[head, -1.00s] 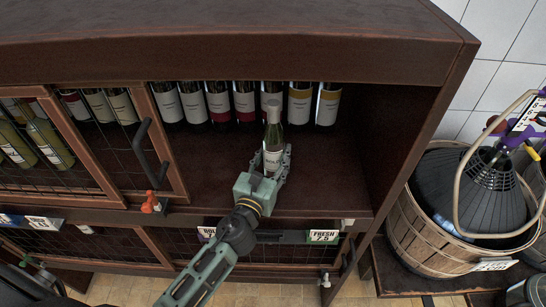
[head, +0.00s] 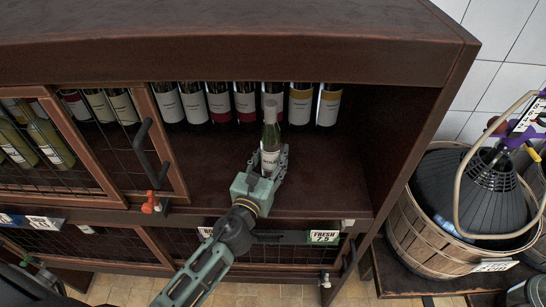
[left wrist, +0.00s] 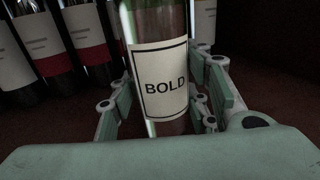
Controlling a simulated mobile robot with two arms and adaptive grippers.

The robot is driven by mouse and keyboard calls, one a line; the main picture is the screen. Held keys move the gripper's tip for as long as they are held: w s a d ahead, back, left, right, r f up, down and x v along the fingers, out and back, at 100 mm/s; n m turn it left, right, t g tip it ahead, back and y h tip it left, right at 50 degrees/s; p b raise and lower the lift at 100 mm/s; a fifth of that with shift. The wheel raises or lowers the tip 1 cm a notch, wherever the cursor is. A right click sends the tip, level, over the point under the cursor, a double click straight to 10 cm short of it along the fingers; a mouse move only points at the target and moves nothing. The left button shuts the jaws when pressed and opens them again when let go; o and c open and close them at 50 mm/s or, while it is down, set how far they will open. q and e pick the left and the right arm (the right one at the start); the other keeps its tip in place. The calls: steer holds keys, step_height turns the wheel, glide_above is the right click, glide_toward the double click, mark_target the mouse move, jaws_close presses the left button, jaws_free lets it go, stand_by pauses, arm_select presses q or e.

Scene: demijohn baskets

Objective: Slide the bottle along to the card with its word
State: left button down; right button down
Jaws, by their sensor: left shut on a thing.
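The bottle (head: 270,137) is pale green glass with a white label that reads BOLD in the left wrist view (left wrist: 163,60). It stands on the cabinet shelf, about upright, in front of the back row. My left gripper (head: 270,164) is shut around its lower part, with fingers on both sides. A green-edged card reading FRESH 7.5 (head: 324,237) hangs on the shelf's front edge, right of the bottle. A second card (head: 205,232) is left of my arm and partly hidden by it; its word is not readable. My right gripper is not in view.
Several bottles (head: 220,102) line the back of the shelf. A mesh door (head: 60,150) with a dark handle (head: 150,150) closes off the left. The shelf (head: 335,185) is bare right of the bottle, up to the side wall. A basketed demijohn (head: 470,200) stands outside at right.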

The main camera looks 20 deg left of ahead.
arm_select(q)
steer(key=shift+s+a+r, duration=0.1)
steer(key=shift+a+r, duration=0.05)
steer(key=shift+a, duration=0.45)
steer(key=shift+s+a, duration=0.25)
steer(key=shift+a, duration=0.75)
steer(key=shift+s+a, duration=0.25)
steer(key=shift+a, duration=0.75)
steer(key=shift+s+a, duration=0.1)
steer(key=shift+a, duration=0.35)
steer(key=shift+s+a, duration=0.15)
steer(key=shift+a, duration=0.6)
steer(key=shift+s+a, duration=0.1)
steer(key=shift+a, duration=0.2)
steer(key=shift+s+a, duration=0.1)
steer(key=shift+a, duration=0.25)
steer(key=shift+a, duration=0.35)
